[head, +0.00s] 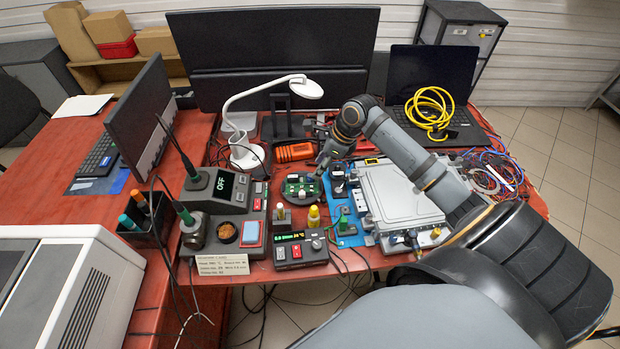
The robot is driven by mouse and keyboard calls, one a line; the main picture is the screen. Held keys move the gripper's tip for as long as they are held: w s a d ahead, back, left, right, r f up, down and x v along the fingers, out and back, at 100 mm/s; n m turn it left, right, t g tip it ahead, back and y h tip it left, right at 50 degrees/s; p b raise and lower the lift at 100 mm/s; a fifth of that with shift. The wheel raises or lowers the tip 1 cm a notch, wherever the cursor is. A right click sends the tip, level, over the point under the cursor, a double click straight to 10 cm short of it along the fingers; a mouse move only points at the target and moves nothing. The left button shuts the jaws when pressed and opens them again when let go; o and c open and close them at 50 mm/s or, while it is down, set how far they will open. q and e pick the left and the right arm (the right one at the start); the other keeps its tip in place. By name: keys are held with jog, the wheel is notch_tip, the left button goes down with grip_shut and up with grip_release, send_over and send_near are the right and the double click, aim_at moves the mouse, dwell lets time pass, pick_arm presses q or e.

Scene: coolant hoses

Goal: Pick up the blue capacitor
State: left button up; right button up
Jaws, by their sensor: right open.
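My right arm reaches in from the right, over a grey metal unit. Its gripper (322,166) is open, pointing down just above the right side of a green circuit board (298,188). The board sits on a dark round holder and carries small parts. I cannot make out a blue capacitor for certain; it may be too small to tell or hidden by the gripper. I cannot tell whether the gripper touches anything. My left gripper is not in view.
A soldering station (227,190) is at left. A yellow bottle (314,216) and a small meter (300,250) stand in front. A white lamp (306,88) overhangs behind.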

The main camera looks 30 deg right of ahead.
aim_at(310, 175)
jog(key=x, duration=0.5)
jog(key=shift+w+a+r, duration=0.1)
jog(key=shift+w+a, duration=0.1)
jog(key=shift+c, duration=0.2)
jog(key=c, duration=0.9)
